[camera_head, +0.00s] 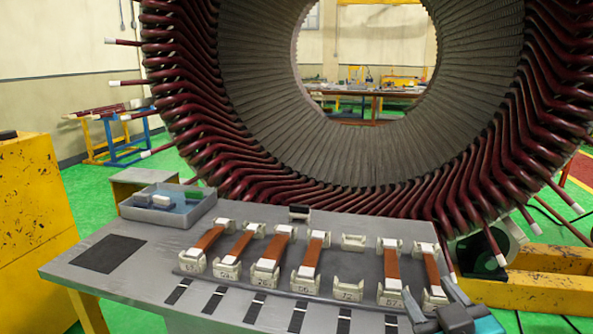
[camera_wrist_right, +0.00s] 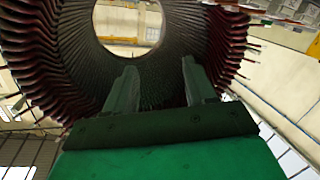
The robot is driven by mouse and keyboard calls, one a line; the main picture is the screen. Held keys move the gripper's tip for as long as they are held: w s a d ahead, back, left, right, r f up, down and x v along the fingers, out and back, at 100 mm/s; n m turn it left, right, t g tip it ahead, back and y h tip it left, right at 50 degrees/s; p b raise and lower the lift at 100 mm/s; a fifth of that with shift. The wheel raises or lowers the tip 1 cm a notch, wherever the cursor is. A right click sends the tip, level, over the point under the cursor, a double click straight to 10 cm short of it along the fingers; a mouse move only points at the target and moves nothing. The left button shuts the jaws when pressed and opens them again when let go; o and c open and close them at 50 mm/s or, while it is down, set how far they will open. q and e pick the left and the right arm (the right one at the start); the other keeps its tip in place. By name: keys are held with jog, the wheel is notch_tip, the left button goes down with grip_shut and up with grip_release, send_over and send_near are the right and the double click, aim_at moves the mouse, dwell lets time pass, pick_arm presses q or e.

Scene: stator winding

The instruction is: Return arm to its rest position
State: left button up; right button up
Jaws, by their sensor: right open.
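My right gripper (camera_head: 434,297) comes in at the bottom right corner, close to the right end of the grey table's holder row. In the right wrist view its two fingers (camera_wrist_right: 158,75) stand apart with nothing between them, so it is open and empty. The fingers point toward the large stator (camera_wrist_right: 70,60), which is some way off in that view. In the head view the stator (camera_head: 248,100) fills the upper middle, ringed by dark red coil ends. My left gripper is not in view.
The grey table (camera_head: 140,262) bears several copper-coloured bars (camera_head: 309,254) in numbered white holders; the holder marked 72 (camera_head: 347,288) has no bar. A grey bin (camera_head: 168,206) stands at the table's back left. Yellow blocks (camera_head: 545,290) lie at the right.

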jog(key=s+f+m+g, duration=0.2)
jog(key=s+f+g, duration=1.1)
jog(key=s+f, duration=0.75)
jog(key=w+a+f+t+y+b, duration=0.1)
jog(key=w+a+f+t+y, duration=0.1)
jog(key=w+f+t, duration=0.5)
jog(key=shift+w+f+n, duration=0.2)
jog(key=shift+f+n, duration=0.2)
jog(key=shift+f, duration=0.85)
